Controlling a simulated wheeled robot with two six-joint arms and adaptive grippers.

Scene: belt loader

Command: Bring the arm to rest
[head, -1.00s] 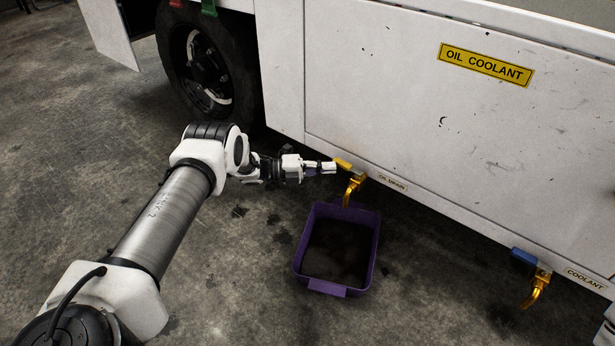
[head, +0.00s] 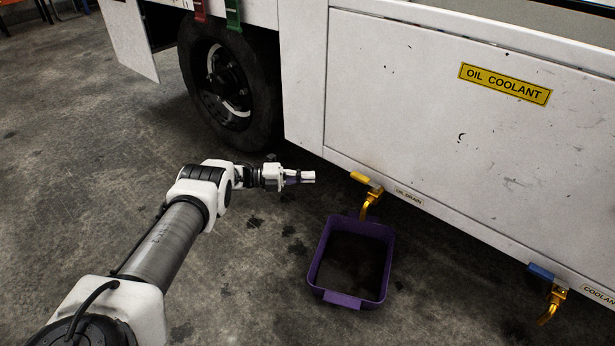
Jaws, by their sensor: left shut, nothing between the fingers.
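My left arm reaches in from the lower left of the head view. Its gripper (head: 307,176) is shut and empty, held in the air left of the yellow oil drain valve handle (head: 366,181) and apart from it. The brass drain spout (head: 369,203) points down over the purple bin (head: 341,299), which stands on the floor with dark liquid or staining inside. My right gripper is not in view.
The white loader body (head: 400,110) with its oil coolant label fills the right side. A blue-handled coolant valve (head: 541,271) sticks out at the lower right. A black wheel (head: 228,85) stands behind the gripper. Open concrete floor (head: 80,190) lies to the left.

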